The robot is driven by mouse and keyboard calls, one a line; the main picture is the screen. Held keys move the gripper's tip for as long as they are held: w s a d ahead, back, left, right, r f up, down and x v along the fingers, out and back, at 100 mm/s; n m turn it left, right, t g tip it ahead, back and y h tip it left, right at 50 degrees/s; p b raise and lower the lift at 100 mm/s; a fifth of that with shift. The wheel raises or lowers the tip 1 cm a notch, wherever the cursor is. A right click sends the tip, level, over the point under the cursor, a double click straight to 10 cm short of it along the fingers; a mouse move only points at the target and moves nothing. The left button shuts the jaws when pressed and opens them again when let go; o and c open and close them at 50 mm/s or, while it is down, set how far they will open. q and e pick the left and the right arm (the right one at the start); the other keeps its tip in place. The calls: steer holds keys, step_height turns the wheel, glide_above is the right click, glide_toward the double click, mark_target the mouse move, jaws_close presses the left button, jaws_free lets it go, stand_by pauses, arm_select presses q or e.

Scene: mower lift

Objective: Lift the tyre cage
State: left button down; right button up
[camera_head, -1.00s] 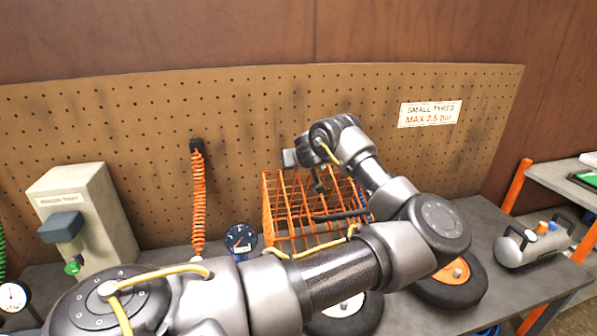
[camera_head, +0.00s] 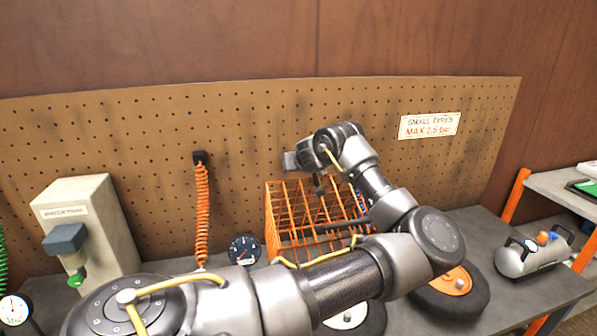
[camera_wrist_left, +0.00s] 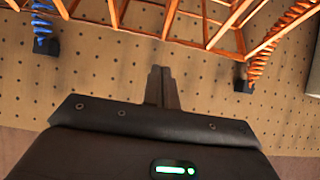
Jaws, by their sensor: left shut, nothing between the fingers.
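The orange wire tyre cage (camera_head: 290,215) stands on the grey bench against the pegboard. My left arm crosses in front of it and hides part of its front and right side. My left gripper (camera_head: 318,184) points down over the top of the cage in the head view. In the left wrist view the gripper (camera_wrist_left: 161,72) has its two fingers together with nothing between them, and the cage bars (camera_wrist_left: 150,30) run across the top of the picture, apart from the fingertips. My right gripper does not show.
Two small tyres with a white hub (camera_head: 347,316) and an orange hub (camera_head: 452,281) lie in front of the cage. A gauge (camera_head: 244,249), an orange coiled hose (camera_head: 203,215) and a patch-labelled box (camera_head: 90,225) are to the left. A grey air tank (camera_head: 533,256) sits at the right.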

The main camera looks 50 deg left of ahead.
arm_select(q)
steer(key=b+v, duration=0.2)
steer(key=v, duration=0.6)
steer(key=shift+d+r+b, duration=0.2)
steer(key=shift+r+b, duration=0.1)
steer(key=shift+r, duration=0.25)
steer(key=shift+d+r, duration=0.1)
steer(key=shift+d, duration=0.1)
